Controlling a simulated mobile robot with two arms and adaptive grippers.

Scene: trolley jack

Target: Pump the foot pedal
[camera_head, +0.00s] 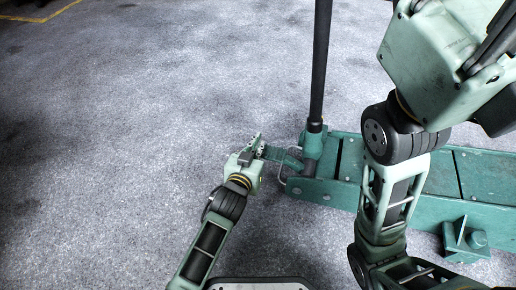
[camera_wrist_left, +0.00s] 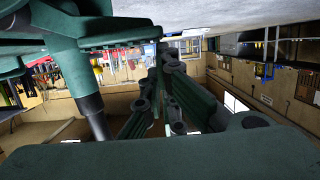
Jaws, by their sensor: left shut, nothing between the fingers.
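The green trolley jack (camera_head: 472,172) lies on the floor at the right in the head view. Its foot pedal (camera_head: 283,158) sticks out left from the base of the black upright handle (camera_head: 318,65). My left gripper (camera_head: 259,147) is shut and empty at the pedal's outer end; I cannot tell whether it touches. In the left wrist view, which is upside down, the gripper fingers (camera_wrist_left: 162,85) are close together beside the green pedal (camera_wrist_left: 118,32). The handle (camera_wrist_left: 94,112) shows at the left there. My right gripper (camera_head: 492,60) is partly cut off at the upper right, its fingers unclear.
My right arm hides part of the jack's body. The grey floor (camera_head: 130,110) is clear to the left. A yellow floor line (camera_head: 45,17) crosses the far left corner. The wrist view shows workshop walls with tools (camera_wrist_left: 125,68) in the background.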

